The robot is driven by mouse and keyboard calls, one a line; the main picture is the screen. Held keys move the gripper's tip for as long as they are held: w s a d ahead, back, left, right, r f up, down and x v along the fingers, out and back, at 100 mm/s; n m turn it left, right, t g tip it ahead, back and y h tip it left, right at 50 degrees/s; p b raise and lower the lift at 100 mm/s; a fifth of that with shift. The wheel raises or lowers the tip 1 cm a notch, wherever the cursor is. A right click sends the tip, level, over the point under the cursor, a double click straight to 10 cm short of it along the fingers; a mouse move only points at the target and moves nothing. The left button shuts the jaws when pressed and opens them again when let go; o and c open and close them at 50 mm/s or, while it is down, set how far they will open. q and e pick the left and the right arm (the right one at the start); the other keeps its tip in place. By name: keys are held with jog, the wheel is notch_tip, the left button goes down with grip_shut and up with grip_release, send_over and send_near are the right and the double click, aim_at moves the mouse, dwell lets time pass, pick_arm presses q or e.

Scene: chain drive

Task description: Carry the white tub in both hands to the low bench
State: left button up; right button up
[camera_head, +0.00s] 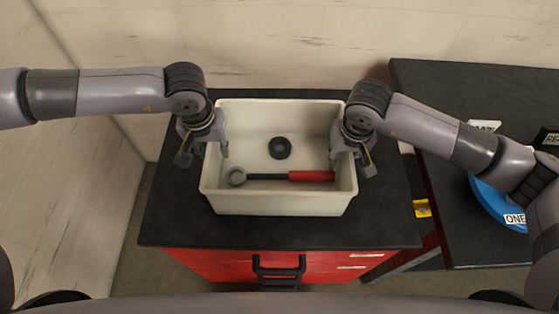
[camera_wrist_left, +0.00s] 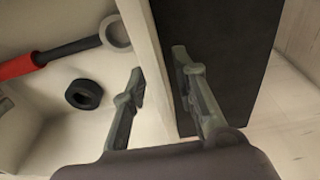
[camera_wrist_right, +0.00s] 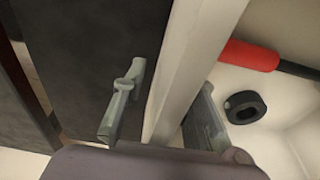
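The white tub (camera_head: 280,203) stands upright on a black-topped red cabinet (camera_head: 280,233). Inside it lie a wrench-like tool with a red handle (camera_head: 312,176) and a black ring (camera_head: 280,148). My left gripper (camera_head: 206,151) is at the tub's left wall, one finger inside and one outside; the left wrist view (camera_wrist_left: 158,75) shows gaps beside the wall. My right gripper (camera_head: 347,156) straddles the right wall the same way; in the right wrist view (camera_wrist_right: 170,85) its outer finger is apart from the wall. Both look open. Which surface is the low bench is unclear.
A black table (camera_head: 440,95) stands to the right, holding a blue round thing (camera_head: 492,203) labelled "ONE" and other labelled items. A pale wall (camera_head: 280,40) is behind the cabinet, and a pale panel (camera_head: 60,170) is at the left. A yellow item (camera_head: 422,208) shows between cabinet and table.

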pick_arm(q)
jog(key=shift+c, duration=0.3)
pick_arm(e)
jog(key=shift+c, duration=0.3)
pick_arm(q)
grip_shut()
pick_arm(e)
grip_shut()
pick_arm(q)
jog(key=shift+r, duration=0.1)
pick_arm(e)
jog(key=shift+r, duration=0.1)
